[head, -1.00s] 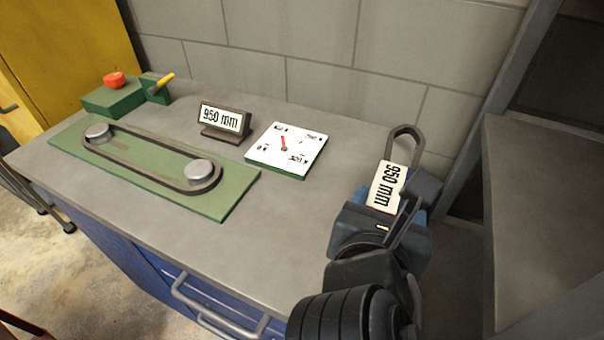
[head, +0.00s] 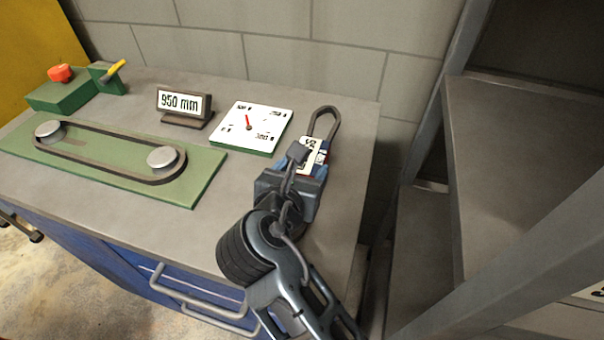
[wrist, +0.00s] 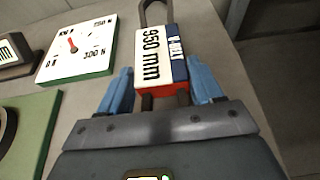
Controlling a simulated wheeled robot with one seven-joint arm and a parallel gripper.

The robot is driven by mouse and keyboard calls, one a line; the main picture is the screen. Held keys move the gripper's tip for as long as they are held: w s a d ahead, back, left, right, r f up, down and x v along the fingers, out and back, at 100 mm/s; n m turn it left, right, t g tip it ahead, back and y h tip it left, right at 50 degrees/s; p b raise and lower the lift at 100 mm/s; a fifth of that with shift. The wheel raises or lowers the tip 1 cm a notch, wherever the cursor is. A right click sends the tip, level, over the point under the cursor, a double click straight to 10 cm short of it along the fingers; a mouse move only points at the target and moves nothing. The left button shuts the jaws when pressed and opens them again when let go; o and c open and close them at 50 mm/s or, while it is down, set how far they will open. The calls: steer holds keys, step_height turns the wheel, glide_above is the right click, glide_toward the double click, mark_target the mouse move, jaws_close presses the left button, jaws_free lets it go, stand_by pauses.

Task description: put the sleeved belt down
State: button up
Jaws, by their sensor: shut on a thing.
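The sleeved belt is a dark loop in a card sleeve. In the head view the sleeve (head: 312,153) is at my gripper's tip and the loop (head: 335,119) sticks out beyond it. In the wrist view the sleeve (wrist: 155,58) shows a white face reading "950 mm", a blue side and a red end. My gripper (wrist: 163,88) has its blue fingers on both sides of the sleeve, shut on it. In the head view my gripper (head: 303,172) is over the bench's right part. I cannot tell whether the sleeve touches the bench top (head: 225,235).
A white dial gauge (head: 265,115) is left of the sleeve, with a "950 mm" display (head: 183,107) beyond. A green plate (head: 195,185) carries a belt around two pulleys. A red-button box (head: 62,90) is at far left. A grey shelf (head: 520,170) stands right of the bench.

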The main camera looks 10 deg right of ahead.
steer(key=shift+f, duration=0.6)
steer(key=o, duration=1.2)
steer(key=shift+f, duration=0.1)
steer(key=v, duration=1.2)
